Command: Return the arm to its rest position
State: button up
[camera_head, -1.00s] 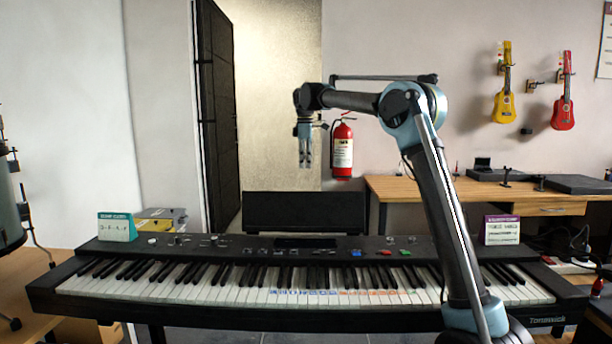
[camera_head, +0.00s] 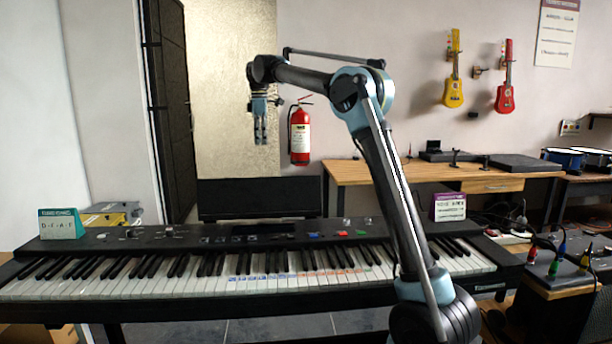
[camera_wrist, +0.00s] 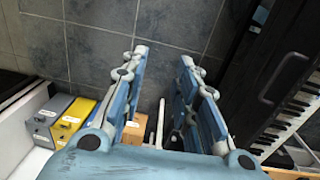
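My arm (camera_head: 385,170) rises from the lower right, in front of the keyboard, and bends left at its elbow. My gripper (camera_head: 261,140) hangs from its end, pointing down, above and behind the keyboard and left of the red extinguisher. It is clear of everything in the head view. In the wrist view my gripper (camera_wrist: 164,58) shows two blue fingers spread apart, with grey floor tiles visible between them. It holds nothing.
The digital piano (camera_head: 215,250) spans the front, bearing a teal card (camera_head: 60,224) and a purple card (camera_head: 449,207). Air around the gripper is free.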

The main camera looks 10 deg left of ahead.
notch_tip(320, 180, down, 11)
jog(key=shift+w, duration=0.35)
dwell(0.5)
